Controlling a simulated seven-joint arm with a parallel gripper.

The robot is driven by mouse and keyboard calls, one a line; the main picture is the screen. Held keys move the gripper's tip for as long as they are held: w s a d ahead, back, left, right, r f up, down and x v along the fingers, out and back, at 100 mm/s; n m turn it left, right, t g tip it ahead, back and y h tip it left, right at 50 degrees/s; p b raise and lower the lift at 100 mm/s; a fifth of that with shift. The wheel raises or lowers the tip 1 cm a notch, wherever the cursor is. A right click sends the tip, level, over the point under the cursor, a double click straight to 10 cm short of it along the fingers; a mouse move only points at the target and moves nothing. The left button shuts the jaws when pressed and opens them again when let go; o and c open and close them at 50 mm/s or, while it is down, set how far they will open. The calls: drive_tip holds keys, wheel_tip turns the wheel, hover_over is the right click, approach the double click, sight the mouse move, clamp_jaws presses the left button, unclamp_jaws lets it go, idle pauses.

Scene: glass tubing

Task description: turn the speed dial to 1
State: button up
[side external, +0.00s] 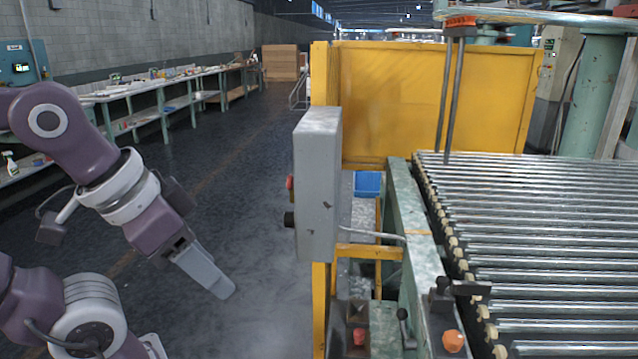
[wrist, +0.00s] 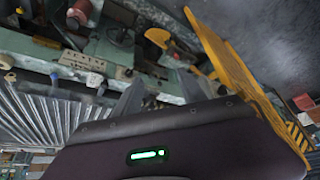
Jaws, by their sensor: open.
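A grey control box (side external: 318,185) stands upright on a yellow post, seen almost edge-on. A dark knob (side external: 289,219), which looks like the speed dial, sticks out of its left face, below a red button (side external: 290,184). The dial's markings and setting cannot be read. My gripper (side external: 224,288) is left of the box and lower than the knob, pointing down to the right, touching nothing. In the side view its fingers overlap. In the wrist view the two grey fingers of my gripper (wrist: 160,93) stand apart with nothing between them. I cannot pick out the dial in that view.
A roller conveyor (side external: 530,240) with a green frame lies right of the box. An orange knob (side external: 453,341) and levers sit at its near end. A yellow panel (side external: 430,100) stands behind. The floor (side external: 225,200) between my arm and the box is clear.

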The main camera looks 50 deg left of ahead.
drive_tip(key=shift+o, duration=0.3)
wheel_tip(320, 180, up, 17)
drive_tip(key=w+a+n+g+h, duration=0.3)
drive_tip(key=w+n+h, duration=0.6)
drive_tip(key=w+n, duration=0.4)
drive_tip(key=w+a+n+t+h, duration=0.25)
drive_tip(key=a+n+t, duration=0.35)
drive_tip(key=a, duration=0.5)
drive_tip(key=w+a+n+t+h, duration=0.1)
drive_tip(key=w+a+n+t, duration=0.25)
drive_tip(key=a+n, duration=0.6)
drive_tip(key=m, duration=0.2)
approach(292, 220)
drive_tip(key=w+f, duration=0.1)
drive_tip(key=x, duration=0.6)
drive_tip(key=shift+w+f+t, duration=0.15)
drive_tip(key=shift+w+t, duration=0.2)
drive_tip(key=shift+w, duration=0.25)
drive_tip(key=shift+n, duration=0.25)
drive_tip(key=shift+c, duration=0.5)
